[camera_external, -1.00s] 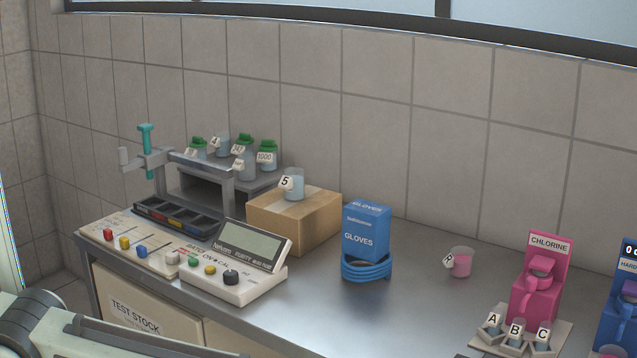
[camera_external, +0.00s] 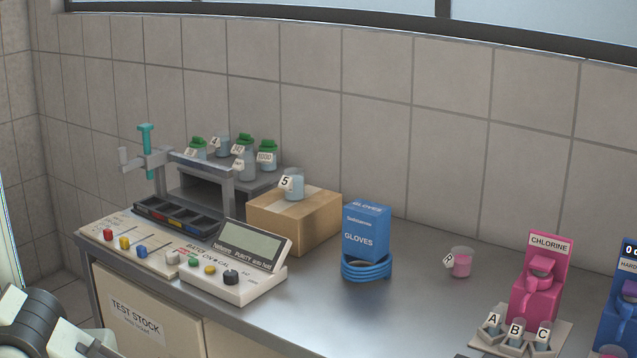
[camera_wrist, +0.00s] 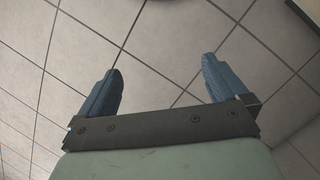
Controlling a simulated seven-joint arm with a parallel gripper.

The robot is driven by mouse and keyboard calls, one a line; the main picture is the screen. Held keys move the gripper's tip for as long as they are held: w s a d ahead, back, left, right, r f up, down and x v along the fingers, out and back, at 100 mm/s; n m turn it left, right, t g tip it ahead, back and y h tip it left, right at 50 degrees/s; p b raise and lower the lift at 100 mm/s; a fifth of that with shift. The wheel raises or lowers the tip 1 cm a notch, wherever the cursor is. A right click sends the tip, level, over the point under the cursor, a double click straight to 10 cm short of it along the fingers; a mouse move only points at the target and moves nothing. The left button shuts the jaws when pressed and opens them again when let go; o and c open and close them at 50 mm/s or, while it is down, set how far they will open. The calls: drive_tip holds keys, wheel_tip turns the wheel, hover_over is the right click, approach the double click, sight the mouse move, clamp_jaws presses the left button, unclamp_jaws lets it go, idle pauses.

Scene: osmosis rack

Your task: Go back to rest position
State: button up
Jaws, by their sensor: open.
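My gripper (camera_wrist: 160,85) shows in the wrist view with its two blue fingers wide apart and nothing between them. In the external view only part of my arm shows at the bottom left corner, and my gripper is outside that picture. The arm part is in front of the bench and touches nothing that I can see.
The metal bench (camera_external: 330,315) holds a control panel (camera_external: 250,280), a cardboard box (camera_external: 295,220) with beaker 5 (camera_external: 293,185) on it, a blue gloves box (camera_external: 366,232), a pink beaker (camera_external: 461,263) and a pink chlorine unit (camera_external: 537,285). Several green-capped bottles (camera_external: 245,145) stand at the back left.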

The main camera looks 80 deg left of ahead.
drive_tip(key=s+a+f+g, duration=0.1)
drive_tip(key=s+a, duration=0.1)
drive_tip(key=s, duration=0.6)
drive_tip(key=s+a+f+g, duration=0.1)
drive_tip(key=s+a, duration=0.1)
drive_tip(key=s, duration=0.5)
drive_tip(key=shift+s+f+n+g+y, duration=0.3)
drive_tip(key=shift+s+g, duration=0.1)
